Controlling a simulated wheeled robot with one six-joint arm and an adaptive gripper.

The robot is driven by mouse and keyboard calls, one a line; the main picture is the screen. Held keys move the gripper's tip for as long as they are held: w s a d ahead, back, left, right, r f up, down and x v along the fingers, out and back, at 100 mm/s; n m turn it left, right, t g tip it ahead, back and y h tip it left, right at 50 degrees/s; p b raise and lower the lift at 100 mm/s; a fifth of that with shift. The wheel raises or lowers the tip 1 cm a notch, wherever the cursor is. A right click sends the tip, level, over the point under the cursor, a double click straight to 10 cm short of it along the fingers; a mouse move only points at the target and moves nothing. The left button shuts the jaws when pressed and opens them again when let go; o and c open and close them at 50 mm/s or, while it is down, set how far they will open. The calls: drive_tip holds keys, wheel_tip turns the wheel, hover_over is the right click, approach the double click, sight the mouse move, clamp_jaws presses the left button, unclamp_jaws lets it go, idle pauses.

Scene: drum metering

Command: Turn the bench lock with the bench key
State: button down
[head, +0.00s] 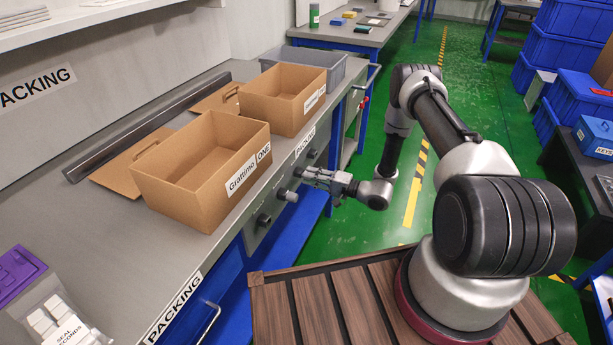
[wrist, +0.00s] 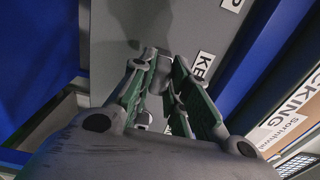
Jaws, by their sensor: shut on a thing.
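My gripper (head: 302,174) is at the grey front panel of the packing bench (head: 270,205), reaching in from the right. It is shut on a small grey piece, which I take to be the bench key; the fingers hide most of it. In the wrist view the fingertips of my gripper (wrist: 160,62) come together at the panel, beside a white label (wrist: 203,66) that begins "KE". The bench lock is not clearly visible behind the fingers, so I cannot tell how far the key is in or turned.
Round dark-and-grey knobs (head: 263,220) and (head: 288,195) stick out of the panel near my gripper. Open cardboard boxes (head: 205,205) and (head: 317,105) stand on the bench above. A blue shelf (head: 290,240) lies below.

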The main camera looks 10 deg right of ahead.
drive_tip(key=shift+s+d, duration=0.15)
drive_tip(key=shift+d, duration=0.05)
drive_tip(key=shift+v, duration=1.85)
drive_tip(key=shift+v, duration=2.05)
